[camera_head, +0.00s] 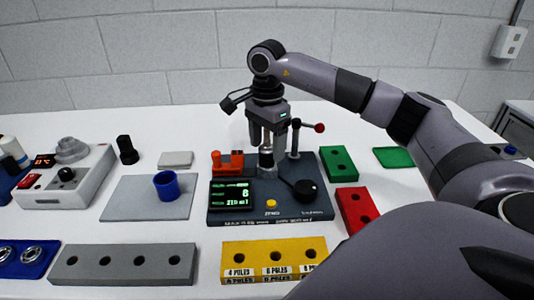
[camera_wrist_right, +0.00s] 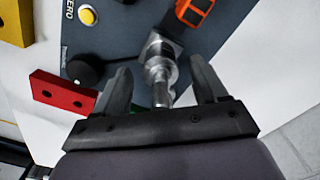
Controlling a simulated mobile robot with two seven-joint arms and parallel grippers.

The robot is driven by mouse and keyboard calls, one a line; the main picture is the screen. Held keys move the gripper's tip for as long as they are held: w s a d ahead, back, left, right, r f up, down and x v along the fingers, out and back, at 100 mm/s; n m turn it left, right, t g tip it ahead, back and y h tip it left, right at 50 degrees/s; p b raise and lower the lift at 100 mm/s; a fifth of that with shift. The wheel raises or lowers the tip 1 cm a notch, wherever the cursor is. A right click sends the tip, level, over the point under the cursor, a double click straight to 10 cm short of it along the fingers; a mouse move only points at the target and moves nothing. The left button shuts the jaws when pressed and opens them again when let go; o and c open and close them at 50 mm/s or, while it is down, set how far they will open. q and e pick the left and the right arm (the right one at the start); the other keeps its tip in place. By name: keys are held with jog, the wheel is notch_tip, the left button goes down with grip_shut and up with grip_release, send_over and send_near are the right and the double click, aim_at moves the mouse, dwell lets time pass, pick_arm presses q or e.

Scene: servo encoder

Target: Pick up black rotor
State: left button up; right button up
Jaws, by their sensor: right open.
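Two black parts could be the black rotor; I cannot tell which one is. One is an upright black stepped cylinder (camera_head: 127,151) at the back left of the table. The other is a round black knob-like piece (camera_head: 306,190) on the dark test fixture (camera_head: 325,207); it also shows in the right wrist view (camera_wrist_right: 84,70). My right gripper (camera_head: 267,140) points down over the fixture, open. Its fingers stand on either side of a silver spindle (camera_wrist_right: 160,80), with gaps visible in the wrist view. My left gripper is not in view.
A lever with a red ball (camera_head: 319,128) stands just right of the gripper. An orange clamp (camera_head: 227,162) and green display (camera_head: 231,194) are on the fixture's left. A blue cup (camera_head: 167,186) stands on a grey mat (camera_head: 120,207). Yellow (camera_head: 235,262) and grey blocks (camera_head: 80,265) line the front.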

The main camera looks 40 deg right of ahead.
jog(key=c, duration=1.3)
jog(key=shift+r, duration=0.1)
grip_shut()
